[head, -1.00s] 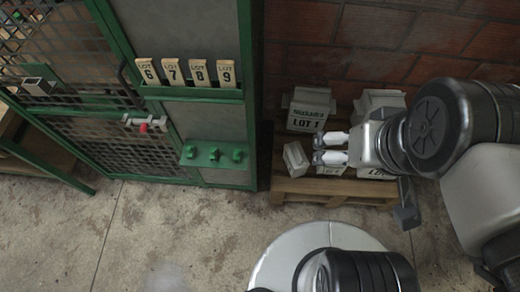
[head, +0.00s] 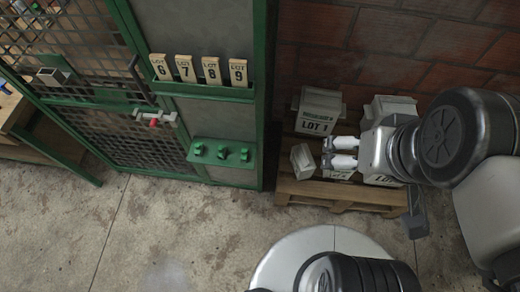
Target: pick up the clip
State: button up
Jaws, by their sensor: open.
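I cannot make out for certain which thing is the clip. A green ledge (head: 222,167) on the gate panel carries three small green pieces (head: 221,152), which are too small to tell apart clearly. A pale latch with a red part (head: 153,122) sits on the gate to the left of the ledge. My gripper (head: 327,152) is open, with its two pale fingers pointing left. In the picture it is over the pallet, to the right of the ledge and apart from it. Nothing shows between the fingers.
A wooden pallet (head: 300,190) against the brick wall holds a LOT 1 box (head: 318,122), a small open box (head: 302,160) by my fingertips and other boxes. Tags 6 to 9 (head: 198,70) stand in a green rack. The concrete floor (head: 150,225) at front left is clear.

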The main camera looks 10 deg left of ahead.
aim_at(302, 161)
jog(key=j+z, duration=0.25)
jog(key=j, duration=0.8)
jog(key=j+z, duration=0.25)
jog(key=j, duration=0.9)
jog(key=j+z, duration=0.25)
jog(key=j, duration=0.95)
jog(key=i, duration=0.15)
